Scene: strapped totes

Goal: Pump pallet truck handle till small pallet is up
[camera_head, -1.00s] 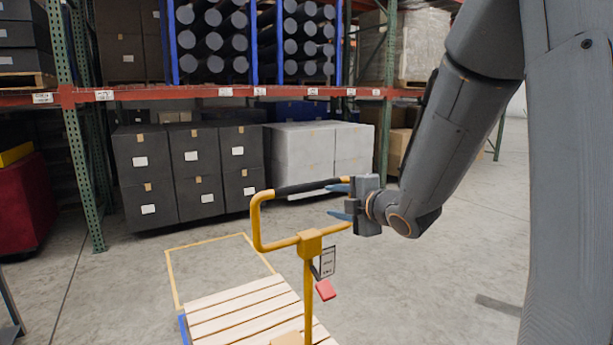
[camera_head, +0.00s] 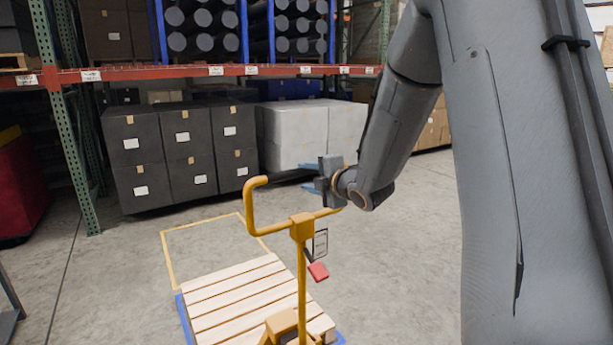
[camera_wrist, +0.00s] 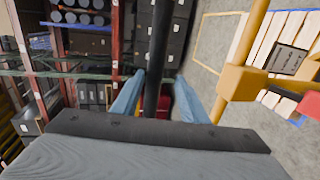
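In the wrist view my gripper (camera_wrist: 155,97) is open, with gaps between bar and fingers. The small pallet (camera_head: 235,295) of pale slats, with blue at its edges, lies behind the handle's base. Its height off the floor is not clear.
A yellow floor outline (camera_head: 168,257) lies behind the pallet. Dark boxes (camera_head: 133,150) and white boxes (camera_head: 285,135) stand under an orange rack beam (camera_head: 130,73). A green rack post (camera_head: 68,140) and a red container (camera_head: 18,190) are left. Floor to the right of the handle is clear.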

